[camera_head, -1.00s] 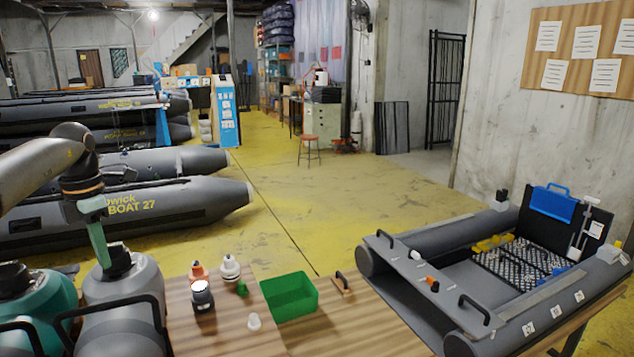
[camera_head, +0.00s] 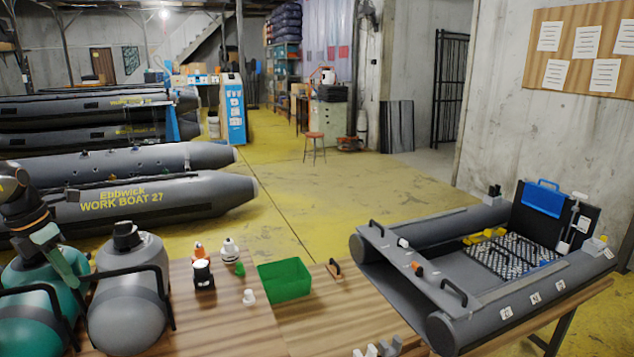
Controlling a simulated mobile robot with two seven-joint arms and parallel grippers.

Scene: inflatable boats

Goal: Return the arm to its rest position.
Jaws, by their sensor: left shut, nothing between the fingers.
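My left arm (camera_head: 22,205) comes in at the left edge, folded close to that side. Its gripper (camera_head: 68,272) points down and to the right, shut and empty, in front of the teal cylinder (camera_head: 40,285) and left of the grey cylinder (camera_head: 128,300). I cannot tell whether it touches the teal cylinder. My right gripper is not in view.
Black handle frames stand around both cylinders. The wooden table (camera_head: 225,325) holds a green bin (camera_head: 284,280), small bottles (camera_head: 203,276) and a small inflatable boat (camera_head: 470,275) at right. Larger grey boats (camera_head: 150,198) lie behind. The yellow floor (camera_head: 330,205) is open.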

